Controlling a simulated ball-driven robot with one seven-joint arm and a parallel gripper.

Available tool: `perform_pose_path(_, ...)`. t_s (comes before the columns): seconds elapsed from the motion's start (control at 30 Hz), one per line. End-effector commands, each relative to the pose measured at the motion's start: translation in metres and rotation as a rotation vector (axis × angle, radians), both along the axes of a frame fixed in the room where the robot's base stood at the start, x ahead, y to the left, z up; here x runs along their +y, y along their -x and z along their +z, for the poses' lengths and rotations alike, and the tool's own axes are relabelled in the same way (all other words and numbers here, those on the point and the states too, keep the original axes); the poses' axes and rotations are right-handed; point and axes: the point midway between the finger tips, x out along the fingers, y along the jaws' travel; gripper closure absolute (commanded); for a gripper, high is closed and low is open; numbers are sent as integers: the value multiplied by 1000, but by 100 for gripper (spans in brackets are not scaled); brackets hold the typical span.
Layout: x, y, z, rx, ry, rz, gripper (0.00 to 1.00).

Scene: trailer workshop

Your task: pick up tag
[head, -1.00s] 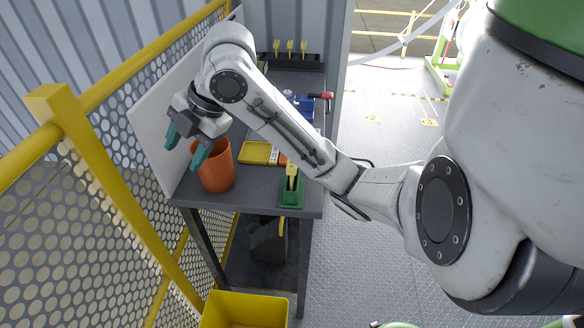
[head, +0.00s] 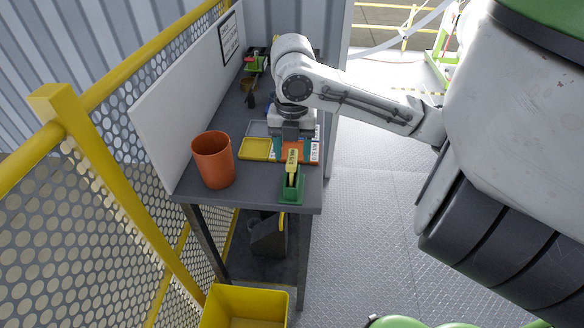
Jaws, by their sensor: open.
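A yellow tag (head: 292,161) with dark print stands upright in a green holder (head: 291,190) at the front right of the grey workbench. My gripper (head: 291,146) points down over the bench just behind the tag, as seen from the head. Its dark body shows above the tag's top. The fingers are small and partly hidden, and I see nothing held in them. The jaws are open. I cannot tell the exact gap between the fingers and the tag.
An orange bucket (head: 213,160) stands at the bench's front left. Yellow (head: 257,149) and orange (head: 300,151) trays lie around my gripper. A white board (head: 185,95) and yellow railing (head: 60,115) border the left. A yellow bin (head: 228,302) is below the bench front.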

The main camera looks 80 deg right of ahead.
Motion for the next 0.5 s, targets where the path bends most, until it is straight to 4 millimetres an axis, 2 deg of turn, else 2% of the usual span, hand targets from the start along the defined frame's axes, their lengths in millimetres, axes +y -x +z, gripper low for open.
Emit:
perform_pose_path(0.17, -1, 0, -11, 1, 0, -3, 45)
perform_pose_path(0.4, -2, -1, -45, 0, 0, -3, 45)
perform_pose_path(0.5, -2, -1, -53, -2, 1, -3, 45)
